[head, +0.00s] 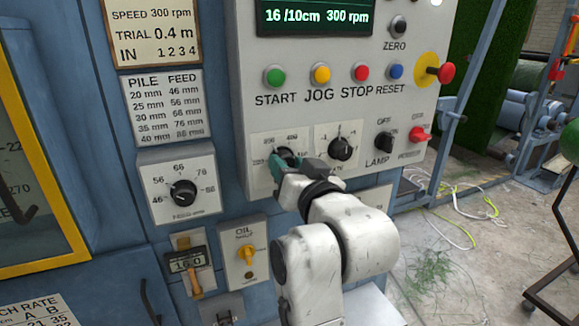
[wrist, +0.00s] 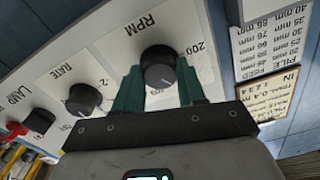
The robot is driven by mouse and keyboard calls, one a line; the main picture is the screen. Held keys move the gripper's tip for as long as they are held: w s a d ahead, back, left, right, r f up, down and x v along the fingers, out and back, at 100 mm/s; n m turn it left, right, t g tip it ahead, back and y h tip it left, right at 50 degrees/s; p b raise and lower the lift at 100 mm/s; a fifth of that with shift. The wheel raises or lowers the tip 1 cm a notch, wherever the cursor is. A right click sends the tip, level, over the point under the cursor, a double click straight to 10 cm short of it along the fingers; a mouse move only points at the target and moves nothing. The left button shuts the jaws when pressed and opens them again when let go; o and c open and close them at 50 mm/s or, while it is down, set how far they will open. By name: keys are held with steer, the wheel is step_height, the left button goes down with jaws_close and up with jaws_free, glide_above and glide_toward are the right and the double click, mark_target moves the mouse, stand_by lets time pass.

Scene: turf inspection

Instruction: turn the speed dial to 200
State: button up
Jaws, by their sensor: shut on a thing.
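The speed dial, a black knob on a white RPM plate, shows in the wrist view (wrist: 157,62) between my two green fingers. A "200" mark is beside it on the right in that view, where the picture is upside down. In the head view the speed dial (head: 287,153) is largely hidden by my gripper (head: 285,165), with its plate (head: 262,143) showing around it. My gripper, also in the wrist view (wrist: 160,75), is shut on the knob from both sides. The knob's pointer is not clear. The display (head: 315,16) reads 16 /10cm and 300 rpm.
The RATE dial (head: 341,149) sits just right of my gripper, with the lamp switch (head: 384,140) beyond. START, JOG, STOP and RESET buttons (head: 320,74) run above, beside a red emergency button (head: 445,73). A FEED dial (head: 183,192) is at left.

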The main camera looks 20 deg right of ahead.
steer(key=shift+c, duration=0.7)
steer(key=shift+n, duration=0.3)
steer(key=n+p, duration=0.4)
steer(key=n, duration=0.1)
steer(key=shift+r+n, duration=0.15)
steer(key=shift+n, duration=0.15)
steer(key=n+p, duration=0.3)
steer(key=n, duration=0.2)
steer(key=shift+n, duration=0.3)
steer(key=o, duration=1.1)
